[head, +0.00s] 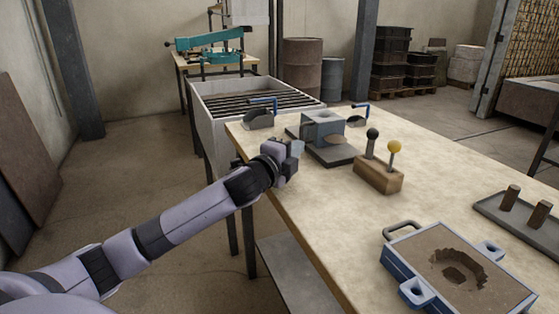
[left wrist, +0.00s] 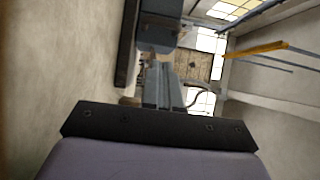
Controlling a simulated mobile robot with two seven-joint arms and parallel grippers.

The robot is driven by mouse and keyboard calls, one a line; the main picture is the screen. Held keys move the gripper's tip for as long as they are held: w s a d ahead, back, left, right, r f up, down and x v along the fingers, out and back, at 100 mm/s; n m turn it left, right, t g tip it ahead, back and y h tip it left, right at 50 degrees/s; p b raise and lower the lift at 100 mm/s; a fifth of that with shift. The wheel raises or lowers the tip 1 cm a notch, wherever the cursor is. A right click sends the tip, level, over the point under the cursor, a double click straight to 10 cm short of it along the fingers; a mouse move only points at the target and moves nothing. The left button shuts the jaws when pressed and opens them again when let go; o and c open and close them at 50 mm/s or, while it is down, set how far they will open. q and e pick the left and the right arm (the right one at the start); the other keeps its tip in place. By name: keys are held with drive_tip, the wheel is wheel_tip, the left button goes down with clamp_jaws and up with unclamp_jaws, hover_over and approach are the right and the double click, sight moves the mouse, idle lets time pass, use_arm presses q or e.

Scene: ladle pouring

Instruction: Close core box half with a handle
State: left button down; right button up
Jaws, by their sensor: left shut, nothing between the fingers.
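The core box stands near the bench's far left corner in the head view. It has a blue-grey block (head: 323,127) on a dark base plate (head: 335,157). A dark half with a blue handle (head: 260,117) stands apart to its left. Another dark part with a blue handle (head: 359,117) shows behind it on the right. My left gripper (head: 297,147) is shut and empty, at the bench's left edge, just in front of the block and below the left half. My right gripper is out of view.
A wooden block (head: 379,175) with a black and a yellow knob stands right of the base plate. A blue mould frame (head: 395,278) of sand lies at the front right, near a grey tray (head: 488,206) with brown pegs. Bare bench top lies between.

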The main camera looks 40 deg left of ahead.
use_arm(q)
drive_tip(key=shift+s+d, duration=0.15)
drive_tip(key=shift+s, duration=1.6)
drive_tip(key=shift+s+d, duration=0.1)
drive_tip(key=shift+s, duration=1.6)
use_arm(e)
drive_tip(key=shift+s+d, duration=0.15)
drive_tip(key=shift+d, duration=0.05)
